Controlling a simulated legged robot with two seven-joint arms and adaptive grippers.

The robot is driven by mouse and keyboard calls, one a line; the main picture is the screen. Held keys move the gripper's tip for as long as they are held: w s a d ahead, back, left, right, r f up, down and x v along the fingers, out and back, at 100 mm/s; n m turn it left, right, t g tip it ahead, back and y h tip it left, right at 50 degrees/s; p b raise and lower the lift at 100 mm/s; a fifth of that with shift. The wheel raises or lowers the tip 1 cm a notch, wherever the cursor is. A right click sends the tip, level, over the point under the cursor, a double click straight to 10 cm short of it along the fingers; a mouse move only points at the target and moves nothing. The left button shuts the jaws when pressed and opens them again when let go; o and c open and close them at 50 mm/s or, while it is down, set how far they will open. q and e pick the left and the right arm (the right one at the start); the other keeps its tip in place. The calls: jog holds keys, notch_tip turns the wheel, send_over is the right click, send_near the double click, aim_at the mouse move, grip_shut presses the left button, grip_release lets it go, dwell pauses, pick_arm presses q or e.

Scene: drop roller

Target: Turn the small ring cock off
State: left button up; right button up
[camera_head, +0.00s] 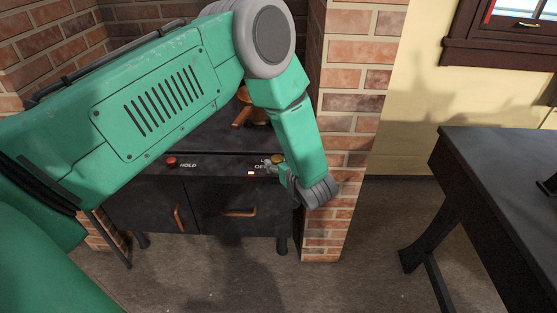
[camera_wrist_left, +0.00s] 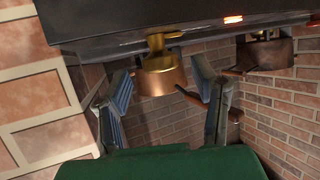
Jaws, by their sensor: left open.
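In the left wrist view the gripper (camera_wrist_left: 160,78) is open, with one finger on each side of a brass fitting (camera_wrist_left: 157,44) with a short side lever. A copper-coloured round body (camera_wrist_left: 162,80) shows with the fitting between the fingers. I see no clear contact. My right gripper is not in view.
A small orange light (camera_head: 251,173) glows on the panel, left of the knob. A red button (camera_head: 171,161) is by "HOLD". A copper pan (camera_head: 256,112) stands on the stove, partly behind my arm. A brick pillar (camera_head: 350,110) borders the right side. A dark table (camera_head: 500,160) stands farther right.

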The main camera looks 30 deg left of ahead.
pick_arm(q)
jog(key=v, duration=0.9)
jog(key=shift+f, duration=0.15)
